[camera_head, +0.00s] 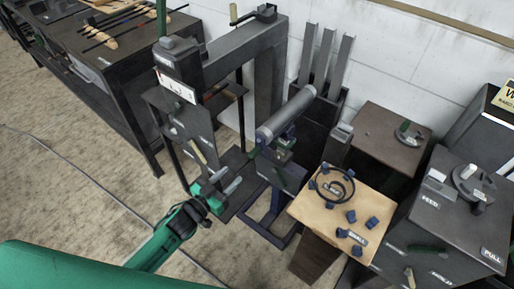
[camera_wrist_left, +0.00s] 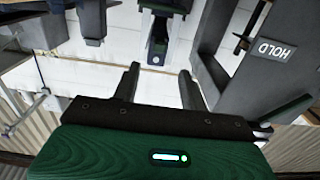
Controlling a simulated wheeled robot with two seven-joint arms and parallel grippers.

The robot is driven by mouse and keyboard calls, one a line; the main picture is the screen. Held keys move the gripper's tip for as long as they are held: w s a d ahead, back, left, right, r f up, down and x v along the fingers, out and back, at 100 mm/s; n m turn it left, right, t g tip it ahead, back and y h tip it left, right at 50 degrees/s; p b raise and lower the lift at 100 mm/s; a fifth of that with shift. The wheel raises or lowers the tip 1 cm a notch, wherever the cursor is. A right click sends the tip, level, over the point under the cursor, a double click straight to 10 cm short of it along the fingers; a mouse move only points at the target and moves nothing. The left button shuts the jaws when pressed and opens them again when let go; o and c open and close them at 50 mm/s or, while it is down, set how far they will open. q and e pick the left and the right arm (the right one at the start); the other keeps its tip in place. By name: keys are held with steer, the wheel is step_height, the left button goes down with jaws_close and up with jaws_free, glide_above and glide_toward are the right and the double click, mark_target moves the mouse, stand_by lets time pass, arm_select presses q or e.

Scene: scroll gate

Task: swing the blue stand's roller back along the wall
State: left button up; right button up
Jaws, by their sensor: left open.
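The roller (camera_head: 287,115) is a grey cylinder on top of the blue stand (camera_head: 272,218). It slants from its near-left end up to its far-right end, which lies close to the dark bin with uprights. A small green part (camera_head: 252,153) shows at its near end. My left gripper (camera_head: 231,179) is open and empty. It is to the left of the stand and lower in the picture than the roller, apart from both. In the left wrist view its two fingers (camera_wrist_left: 158,80) are spread with nothing between them. My right gripper is not in view.
A dark bin (camera_head: 318,115) holds upright channels. A wooden-topped table (camera_head: 310,207) with several blue pieces and a black ring stands right of the stand. Open floor (camera_head: 75,205) lies to the left.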

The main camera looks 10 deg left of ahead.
mark_target(252, 150)
arm_select(q)
steer(key=p+x, duration=0.1)
steer(key=x, duration=1.2)
steer(key=shift+s, duration=0.1)
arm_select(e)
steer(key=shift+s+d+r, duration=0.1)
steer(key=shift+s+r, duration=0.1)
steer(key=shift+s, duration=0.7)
arm_select(q)
steer(key=shift+c, duration=0.4)
jaws_close()
steer(key=shift+w+a+r+m+g+h+p, duration=0.15)
steer(key=shift+w+a+m+g+h+p, duration=0.15)
steer(key=shift+a+m+h, duration=0.1)
steer(key=shift+w+a+m+g+h, duration=0.55)
steer(key=shift+w+a+h, duration=0.1)
steer(key=shift+a+h, duration=0.15)
steer(key=shift+w+a+m+g+h, duration=0.55)
steer(key=shift+w+a+h, duration=0.15)
steer(key=shift+a, duration=0.15)
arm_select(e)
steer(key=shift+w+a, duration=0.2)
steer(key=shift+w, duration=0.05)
